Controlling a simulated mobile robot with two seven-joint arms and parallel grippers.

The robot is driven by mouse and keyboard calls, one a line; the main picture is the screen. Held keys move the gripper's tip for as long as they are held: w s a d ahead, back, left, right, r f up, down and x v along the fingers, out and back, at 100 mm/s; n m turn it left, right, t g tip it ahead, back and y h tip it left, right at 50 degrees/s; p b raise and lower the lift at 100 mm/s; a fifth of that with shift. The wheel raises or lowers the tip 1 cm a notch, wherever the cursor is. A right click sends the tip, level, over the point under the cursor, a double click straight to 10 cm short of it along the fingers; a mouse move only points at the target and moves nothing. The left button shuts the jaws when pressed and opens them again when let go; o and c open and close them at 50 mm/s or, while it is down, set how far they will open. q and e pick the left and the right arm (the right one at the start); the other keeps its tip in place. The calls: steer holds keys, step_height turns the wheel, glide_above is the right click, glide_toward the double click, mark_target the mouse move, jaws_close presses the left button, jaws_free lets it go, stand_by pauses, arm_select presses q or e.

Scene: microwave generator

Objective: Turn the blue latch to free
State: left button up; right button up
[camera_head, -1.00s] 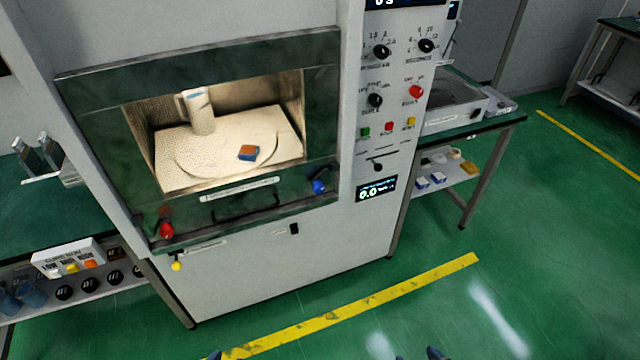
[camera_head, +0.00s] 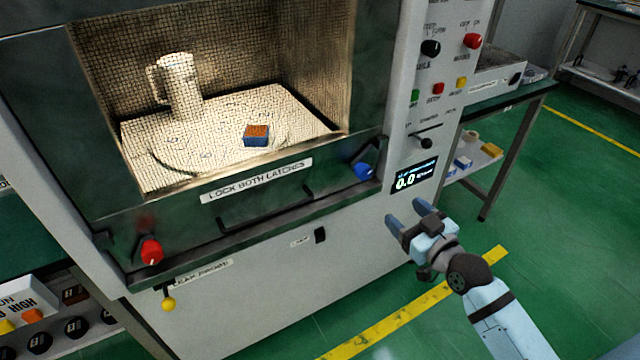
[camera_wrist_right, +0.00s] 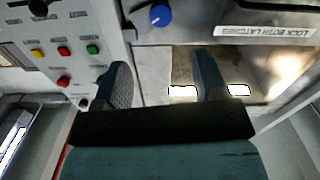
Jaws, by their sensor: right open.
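The blue latch (camera_head: 363,171) is a blue knob at the lower right corner of the microwave's dark green door frame. It also shows in the right wrist view as a blue knob (camera_wrist_right: 160,15) near the top, beyond the fingertips. My right gripper (camera_head: 405,215) is open and empty, below and to the right of the blue latch and apart from it, in front of the white cabinet. Its two fingers (camera_wrist_right: 160,78) show in the right wrist view with nothing between them. My left gripper is not in the head view.
A red latch knob (camera_head: 151,252) sits at the door's lower left. A dark door handle (camera_head: 265,212) runs between the latches under a "LOCK BOTH LATCHES" label (camera_head: 257,180). The control panel with a small display (camera_head: 413,176) stands right of the blue latch. Green floor is clear in front.

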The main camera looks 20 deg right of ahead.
mark_target(367, 175)
steer(key=w, duration=0.4)
steer(key=w+a+b, duration=0.1)
steer(key=w, duration=0.9)
steer(key=shift+w+a+r, duration=0.1)
steer(key=shift+w+a, duration=0.05)
steer(key=shift+w, duration=0.1)
steer(key=c, duration=0.9)
